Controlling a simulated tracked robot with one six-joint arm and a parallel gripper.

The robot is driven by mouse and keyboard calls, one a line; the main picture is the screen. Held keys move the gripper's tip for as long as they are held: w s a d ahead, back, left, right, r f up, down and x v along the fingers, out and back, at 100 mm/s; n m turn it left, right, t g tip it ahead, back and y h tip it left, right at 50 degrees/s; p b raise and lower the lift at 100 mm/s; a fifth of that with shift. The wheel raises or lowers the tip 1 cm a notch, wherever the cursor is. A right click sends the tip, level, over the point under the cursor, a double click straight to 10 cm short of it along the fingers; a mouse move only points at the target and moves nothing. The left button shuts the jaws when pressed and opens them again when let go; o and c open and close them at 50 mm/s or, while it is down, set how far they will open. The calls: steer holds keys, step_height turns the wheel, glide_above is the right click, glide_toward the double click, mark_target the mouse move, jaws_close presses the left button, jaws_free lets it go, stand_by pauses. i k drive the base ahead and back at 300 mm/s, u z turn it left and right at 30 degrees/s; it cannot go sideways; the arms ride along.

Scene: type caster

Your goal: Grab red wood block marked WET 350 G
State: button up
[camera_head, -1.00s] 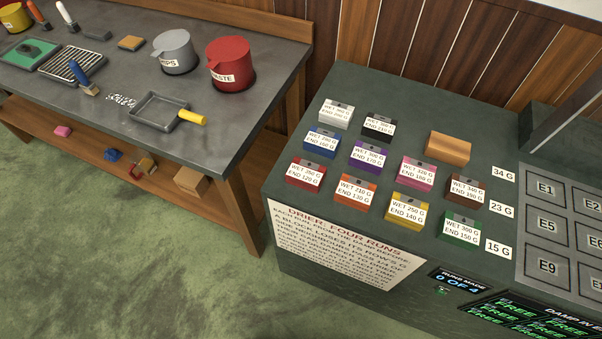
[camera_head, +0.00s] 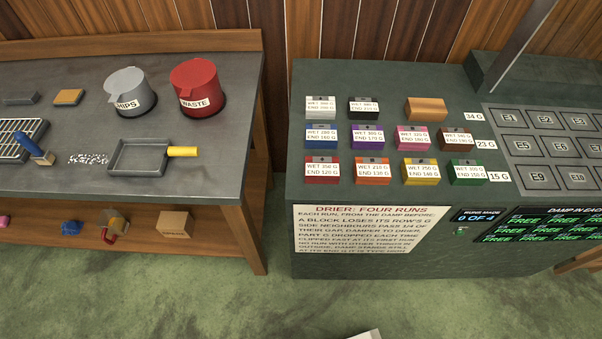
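The red block (camera_head: 322,169) sits on the dark green top of the drier bench (camera_head: 400,202), at the left end of the front row of blocks. Its white label reads about WET 350 G, END 120 G; the small print is hard to read. A blue block (camera_head: 321,135) is just behind it and an orange block (camera_head: 373,171) is to its right, with a gap between. The red block is fully visible and nothing touches it. My gripper is not in view.
Yellow (camera_head: 420,172), green (camera_head: 467,172) and several other blocks stand in rows to the right and behind. The left bench holds a red WASTE bin (camera_head: 196,84), a grey bin (camera_head: 129,88) and a pan (camera_head: 137,157).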

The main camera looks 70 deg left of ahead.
mark_target(318, 169)
steer(key=u, duration=0.05)
steer(key=k, duration=1.4)
steer(key=u, duration=2.3)
steer(key=i, duration=0.85)
